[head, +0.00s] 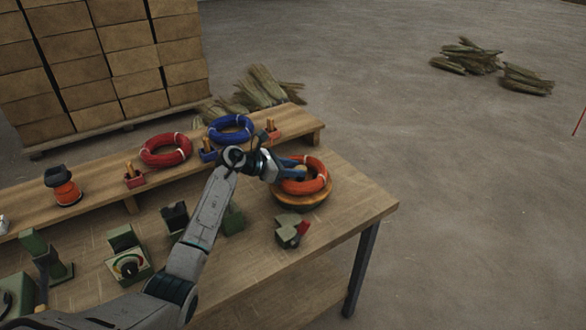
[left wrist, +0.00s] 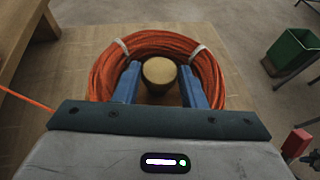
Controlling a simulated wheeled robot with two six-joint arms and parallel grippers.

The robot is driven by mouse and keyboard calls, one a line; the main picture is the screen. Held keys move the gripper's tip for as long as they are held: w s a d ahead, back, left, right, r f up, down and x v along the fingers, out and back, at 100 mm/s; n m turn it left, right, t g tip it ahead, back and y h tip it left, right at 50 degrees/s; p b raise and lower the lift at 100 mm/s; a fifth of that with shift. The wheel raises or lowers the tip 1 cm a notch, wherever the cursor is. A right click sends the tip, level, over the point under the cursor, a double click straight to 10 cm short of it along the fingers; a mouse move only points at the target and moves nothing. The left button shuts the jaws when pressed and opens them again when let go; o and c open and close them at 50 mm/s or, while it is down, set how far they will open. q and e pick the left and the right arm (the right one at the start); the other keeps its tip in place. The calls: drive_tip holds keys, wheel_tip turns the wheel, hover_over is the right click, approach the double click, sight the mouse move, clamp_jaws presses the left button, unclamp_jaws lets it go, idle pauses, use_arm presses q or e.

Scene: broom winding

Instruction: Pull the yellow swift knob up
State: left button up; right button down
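The yellow swift knob (left wrist: 159,71) shows in the left wrist view as a round tan-yellow cap in the middle of an orange-red coil (left wrist: 216,62). The coil also shows in the head view (head: 318,184). It lies on the round wooden swift (head: 303,201) near the table's right end. My left gripper (left wrist: 159,78) has its two blue fingers apart, one on each side of the knob. A narrow gap seems to show beside the knob, and contact is not clear. In the head view my left gripper (head: 289,166) reaches over the coil. My right gripper is not in view.
A raised shelf (head: 220,145) along the table's back carries a red coil (head: 150,157) and a blue coil (head: 216,136). Other green machines stand at the left. Open floor lies to the right.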

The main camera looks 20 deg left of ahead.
use_arm(q)
clamp_jaws()
wheel_tip(320, 180, up, 3)
drive_tip(key=shift+f, duration=0.2)
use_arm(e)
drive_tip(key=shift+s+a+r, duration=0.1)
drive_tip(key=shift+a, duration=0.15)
use_arm(q)
drive_tip(key=o, duration=0.7)
unclamp_jaws()
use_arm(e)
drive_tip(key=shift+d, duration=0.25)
use_arm(q)
drive_tip(key=shift+a, duration=0.1)
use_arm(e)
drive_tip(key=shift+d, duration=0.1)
